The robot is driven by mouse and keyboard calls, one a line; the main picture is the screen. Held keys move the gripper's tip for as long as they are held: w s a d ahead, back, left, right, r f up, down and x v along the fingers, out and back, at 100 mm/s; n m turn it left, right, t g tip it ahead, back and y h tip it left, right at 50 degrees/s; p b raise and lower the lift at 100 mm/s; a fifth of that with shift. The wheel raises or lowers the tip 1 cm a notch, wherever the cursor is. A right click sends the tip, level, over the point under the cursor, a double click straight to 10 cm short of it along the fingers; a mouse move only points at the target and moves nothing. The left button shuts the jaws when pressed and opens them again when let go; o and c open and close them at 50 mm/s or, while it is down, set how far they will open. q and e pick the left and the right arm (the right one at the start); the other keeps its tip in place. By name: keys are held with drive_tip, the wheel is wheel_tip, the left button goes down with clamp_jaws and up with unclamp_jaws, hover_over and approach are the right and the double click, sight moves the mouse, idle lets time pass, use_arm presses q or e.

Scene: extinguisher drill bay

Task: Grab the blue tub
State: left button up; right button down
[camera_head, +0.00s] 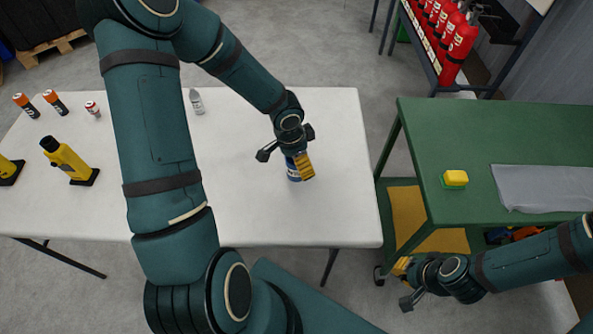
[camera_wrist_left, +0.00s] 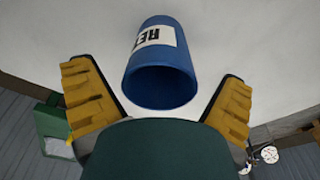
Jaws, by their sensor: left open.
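The blue tub (camera_head: 292,173) stands on the white table, partly hidden by my left gripper. In the left wrist view the blue tub (camera_wrist_left: 178,70) shows its open mouth and a white label with dark letters. My left gripper (camera_head: 303,168) is at the tub; in the left wrist view its yellow-padded fingers (camera_wrist_left: 160,105) are spread wide, one on each side of the tub, with gaps between. My right gripper (camera_head: 402,280) hangs beside the green table's near left corner, away from the tub; its finger opening is not clear.
Red extinguishers (camera_head: 460,50) stand behind.

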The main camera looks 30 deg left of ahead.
use_arm(q)
drive_tip(key=shift+f, duration=0.5)
drive_tip(key=c, duration=1.4)
drive_tip(key=shift+o, duration=0.2)
drive_tip(key=shift+r, duration=0.1)
